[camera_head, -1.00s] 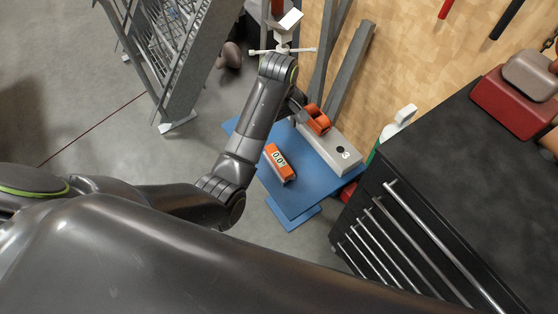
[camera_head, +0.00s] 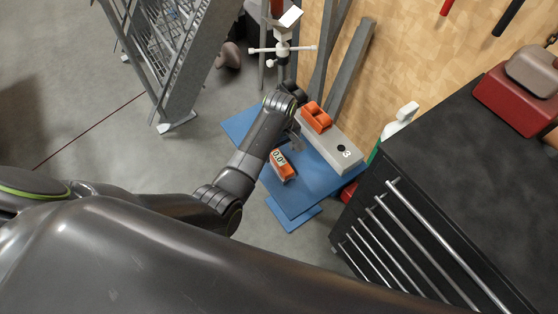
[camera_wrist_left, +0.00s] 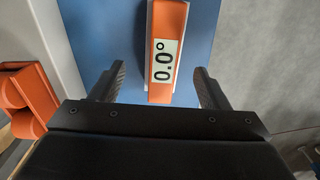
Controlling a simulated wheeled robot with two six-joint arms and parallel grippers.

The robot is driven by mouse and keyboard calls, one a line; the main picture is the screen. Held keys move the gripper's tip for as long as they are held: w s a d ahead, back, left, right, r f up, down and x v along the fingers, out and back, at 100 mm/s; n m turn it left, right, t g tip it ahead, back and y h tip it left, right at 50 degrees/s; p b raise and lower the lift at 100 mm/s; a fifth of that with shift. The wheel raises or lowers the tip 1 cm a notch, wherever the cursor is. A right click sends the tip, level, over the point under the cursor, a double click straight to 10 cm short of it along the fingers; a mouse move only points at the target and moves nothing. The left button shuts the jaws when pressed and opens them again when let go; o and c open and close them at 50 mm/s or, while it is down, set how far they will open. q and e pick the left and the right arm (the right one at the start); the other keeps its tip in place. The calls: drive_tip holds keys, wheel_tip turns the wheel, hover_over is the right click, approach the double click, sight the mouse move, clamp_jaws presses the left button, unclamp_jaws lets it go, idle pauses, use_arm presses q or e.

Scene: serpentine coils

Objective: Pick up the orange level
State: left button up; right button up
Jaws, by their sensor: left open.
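The orange level (camera_head: 282,166) lies on a blue surface (camera_head: 297,202). It is a short orange bar with a pale display reading 0.0°. In the left wrist view the level (camera_wrist_left: 155,92) lies lengthwise between the two black fingers of my left gripper (camera_wrist_left: 158,85), apart from both. My left gripper (camera_head: 294,143) is open and empty, above and beside the level in the head view. My right gripper is not in view.
A grey block (camera_head: 336,150) marked 3 lies behind the level, with another orange object (camera_head: 316,117) on it. A black cabinet (camera_head: 470,170) with metal handles stands to the right. Grey metal shelving (camera_head: 185,70) stands at the left.

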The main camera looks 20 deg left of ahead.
sight(279, 158)
use_arm(q)
drive_tip(key=shift+s+f, duration=0.15)
drive_tip(key=shift+f, duration=1.05)
drive_tip(key=shift+s+f, duration=0.1)
drive_tip(key=shift+f, duration=1.05)
drive_tip(key=c, duration=1.1)
drive_tip(key=shift+r, duration=0.1)
drive_tip(key=shift+c, duration=0.2)
